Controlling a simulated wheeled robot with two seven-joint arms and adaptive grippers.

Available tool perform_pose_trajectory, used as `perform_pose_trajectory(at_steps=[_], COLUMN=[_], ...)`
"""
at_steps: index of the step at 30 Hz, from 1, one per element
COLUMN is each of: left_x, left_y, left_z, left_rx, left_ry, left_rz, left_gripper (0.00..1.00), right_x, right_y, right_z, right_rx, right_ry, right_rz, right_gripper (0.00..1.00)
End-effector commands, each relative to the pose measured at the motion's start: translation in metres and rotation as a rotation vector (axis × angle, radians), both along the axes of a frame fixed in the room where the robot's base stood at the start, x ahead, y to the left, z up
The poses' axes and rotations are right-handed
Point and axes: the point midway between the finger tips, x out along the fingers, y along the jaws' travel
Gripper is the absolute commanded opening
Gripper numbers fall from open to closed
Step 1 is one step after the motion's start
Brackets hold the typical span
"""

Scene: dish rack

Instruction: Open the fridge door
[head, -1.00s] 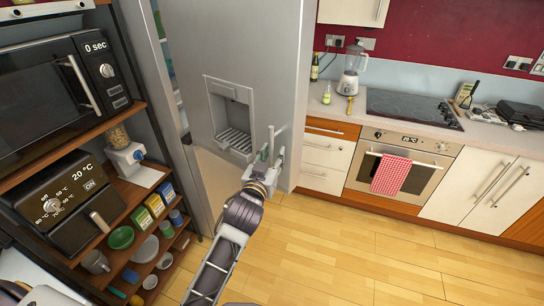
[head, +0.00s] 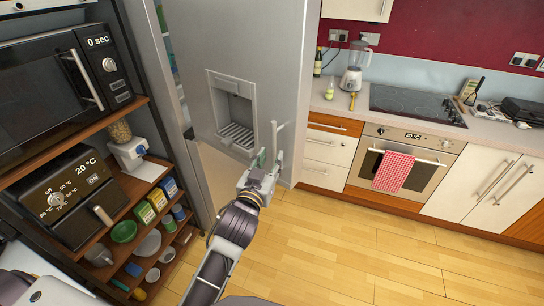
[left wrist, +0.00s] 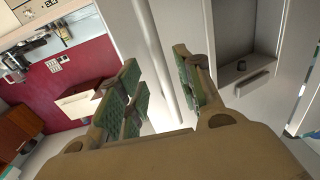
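The grey fridge door (head: 270,60), with a recessed dispenser (head: 235,110), stands in the middle of the head view. A narrow opening at its left shows shelves with coloured items. My left gripper (head: 262,166) is at the lower right of the dispenser, beside the upright handle (head: 279,137). In the left wrist view, the pale handle bar (left wrist: 163,55) runs between the two green-padded fingers of the left gripper (left wrist: 160,95). The fingers are apart, with gaps visible beside the bar; contact is unclear. My right gripper is not seen.
A shelf unit with a microwave (head: 50,90), an air fryer (head: 70,205) and several dishes stands close on the left. A counter (head: 430,127) with an oven (head: 405,160) is at the right. The wooden floor (head: 330,250) is clear.

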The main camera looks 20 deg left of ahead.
Motion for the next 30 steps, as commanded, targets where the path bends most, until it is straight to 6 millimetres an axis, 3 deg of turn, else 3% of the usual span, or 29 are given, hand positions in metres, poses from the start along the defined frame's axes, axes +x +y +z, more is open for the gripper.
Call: perform_pose_trajectory(at_steps=[12, 30], left_x=[-0.027, -0.031], left_y=[0.000, 0.001], left_z=[0.000, 0.000], left_rx=[-0.001, -0.001], left_ry=[0.001, 0.000], left_rz=[-0.001, -0.001], left_gripper=[0.35, 0.35], right_x=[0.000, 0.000], right_y=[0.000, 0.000], right_z=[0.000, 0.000], right_rx=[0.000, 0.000], right_ry=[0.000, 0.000], right_rz=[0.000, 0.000], right_gripper=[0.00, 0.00])
